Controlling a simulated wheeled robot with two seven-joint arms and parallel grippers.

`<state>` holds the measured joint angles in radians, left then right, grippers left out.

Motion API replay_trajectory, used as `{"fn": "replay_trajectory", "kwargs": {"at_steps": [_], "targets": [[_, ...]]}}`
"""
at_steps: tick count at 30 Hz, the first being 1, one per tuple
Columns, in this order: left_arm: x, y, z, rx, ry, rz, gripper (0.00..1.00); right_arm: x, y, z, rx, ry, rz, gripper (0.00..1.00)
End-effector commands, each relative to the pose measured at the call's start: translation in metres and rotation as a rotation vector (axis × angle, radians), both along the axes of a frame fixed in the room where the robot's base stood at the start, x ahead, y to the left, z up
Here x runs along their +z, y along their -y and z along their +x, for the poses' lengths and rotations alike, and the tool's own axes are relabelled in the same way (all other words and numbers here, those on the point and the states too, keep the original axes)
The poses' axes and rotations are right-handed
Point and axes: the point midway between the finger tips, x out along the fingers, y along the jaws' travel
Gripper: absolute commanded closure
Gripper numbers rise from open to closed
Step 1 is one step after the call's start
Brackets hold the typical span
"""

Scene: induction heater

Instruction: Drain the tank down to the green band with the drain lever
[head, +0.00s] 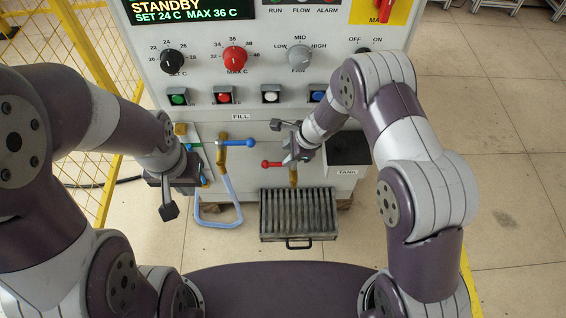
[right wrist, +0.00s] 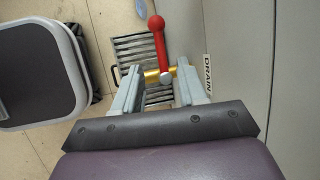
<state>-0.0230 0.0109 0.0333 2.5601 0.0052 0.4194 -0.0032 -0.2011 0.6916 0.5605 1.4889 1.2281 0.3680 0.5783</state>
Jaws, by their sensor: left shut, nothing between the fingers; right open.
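The drain lever (head: 272,164) has a red handle and knob and sits low on the panel, above the floor grate. In the right wrist view the red lever (right wrist: 158,42) on its brass valve lies between the fingers, beside a DRAIN label (right wrist: 207,75). My right gripper (right wrist: 160,84) is open around it; I cannot tell whether a finger touches. The tank (head: 349,148) is a black-topped box at the panel's right. My left gripper (head: 196,168) is shut and empty at the panel's lower left. A small green patch (head: 197,145) shows beside it; the liquid level cannot be read.
A blue fill lever (head: 238,143) on a brass valve stands between the grippers, with a pale blue hose (head: 232,204) below. A slatted drain grate (head: 298,232) lies on the floor.

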Motion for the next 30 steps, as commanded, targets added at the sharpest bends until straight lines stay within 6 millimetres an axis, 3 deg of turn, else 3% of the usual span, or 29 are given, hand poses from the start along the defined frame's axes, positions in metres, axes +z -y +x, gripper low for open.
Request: {"fn": "replay_trajectory", "kwargs": {"at_steps": [1, 3, 9, 19, 20, 23, 24, 30], "targets": [[-0.008, 0.000, 0.000, 0.000, 0.000, 0.000, 1.00, -0.017, -0.005, 0.002, 0.001, -0.002, 0.000, 0.59], [-0.012, 0.000, 0.000, 0.000, 0.000, 0.000, 1.00, -0.032, -0.012, 0.005, 0.003, -0.001, -0.001, 0.59], [-0.018, 0.000, 0.000, 0.000, 0.000, 0.000, 1.00, -0.059, -0.024, 0.011, 0.003, 0.000, -0.001, 0.59], [-0.018, 0.000, 0.000, 0.000, 0.000, 0.000, 1.00, -0.063, -0.027, 0.013, 0.002, 0.002, 0.000, 0.59], [-0.018, 0.000, 0.000, 0.000, 0.000, 0.000, 1.00, -0.063, -0.027, 0.013, 0.002, 0.002, 0.000, 0.62], [-0.018, 0.000, 0.000, 0.000, 0.000, 0.000, 1.00, -0.063, -0.027, 0.013, 0.002, 0.002, 0.000, 0.95], [-0.018, 0.000, 0.000, 0.000, 0.000, 0.000, 1.00, -0.063, -0.027, 0.013, 0.002, 0.002, 0.000, 1.00], [-0.018, 0.000, 0.000, 0.000, 0.000, 0.000, 1.00, -0.063, -0.027, 0.013, 0.006, 0.002, 0.000, 1.00]]}}
